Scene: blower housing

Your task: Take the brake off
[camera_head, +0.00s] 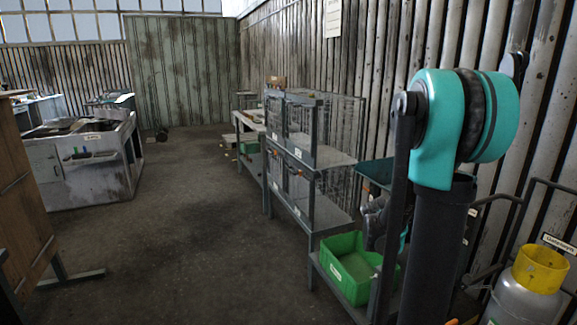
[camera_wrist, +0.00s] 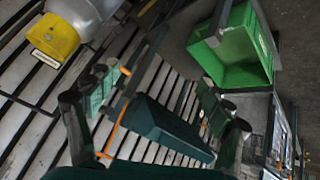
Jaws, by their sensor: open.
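No part that I can clearly tell is a brake shows in either view. My gripper (camera_wrist: 158,92) is open in the wrist view, its two green-and-dark fingers wide apart. A dark green panel-like shape (camera_wrist: 160,130) lies between and below the fingers there; I cannot tell what it belongs to. In the head view my gripper (camera_head: 381,218) is mostly hidden behind my arm, above a green crate. A grey gas cylinder (camera_head: 522,302) with a yellow collar (camera_head: 540,267) stands at the lower right by a dark tube frame (camera_head: 514,201). The collar also shows in the wrist view (camera_wrist: 54,36).
The green crate (camera_head: 343,241) sits low at the shelf's near end; it also shows in the wrist view (camera_wrist: 231,66). A metal shelf rack (camera_head: 305,160) lines the corrugated wall. A grey workbench (camera_head: 88,178) stands left. The concrete floor between is mostly clear.

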